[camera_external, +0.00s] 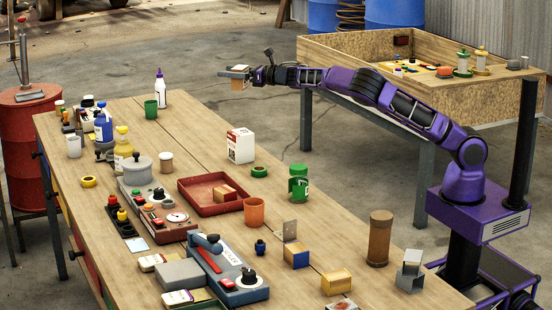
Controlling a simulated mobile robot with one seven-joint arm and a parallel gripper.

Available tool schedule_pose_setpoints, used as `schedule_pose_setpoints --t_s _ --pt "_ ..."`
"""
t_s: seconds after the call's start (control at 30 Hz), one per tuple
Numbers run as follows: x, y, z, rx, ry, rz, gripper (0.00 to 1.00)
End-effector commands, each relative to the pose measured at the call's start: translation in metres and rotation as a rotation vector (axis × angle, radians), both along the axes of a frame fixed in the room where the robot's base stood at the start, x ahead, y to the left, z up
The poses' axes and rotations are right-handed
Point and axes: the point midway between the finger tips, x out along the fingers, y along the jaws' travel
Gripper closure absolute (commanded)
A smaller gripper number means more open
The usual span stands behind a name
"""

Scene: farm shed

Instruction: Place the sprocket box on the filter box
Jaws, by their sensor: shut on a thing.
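My gripper (234,73) is shut on a small tan box (238,86), which hangs just under the fingers. I take it for the sprocket box, but no label is readable. It is held in the air, beyond the far edge of the workbench in the picture. A white box with red print (240,146) stands upright on the bench below it, clearly apart. I cannot tell which is the filter box.
The workbench (205,133) is crowded at left and front with bottles, cups, a scale and tools. A green jar (298,183) and orange cup (254,211) stand nearby. A wooden crate table (360,58) is behind my arm.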

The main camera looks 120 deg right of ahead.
Motion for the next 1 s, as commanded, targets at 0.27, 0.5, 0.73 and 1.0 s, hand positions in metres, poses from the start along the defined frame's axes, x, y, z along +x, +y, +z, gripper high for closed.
schedule_pose_setpoints --t_s 0.27,0.5,0.73,1.0 --pt "0.003 0.002 -0.045 0.006 0.006 0.004 0.83" --pt "0.004 0.003 -0.089 0.006 0.006 0.005 0.83" --pt "0.004 0.003 -0.112 0.004 0.004 0.005 0.83" --pt "0.003 0.003 -0.146 0.006 0.006 0.004 0.83"
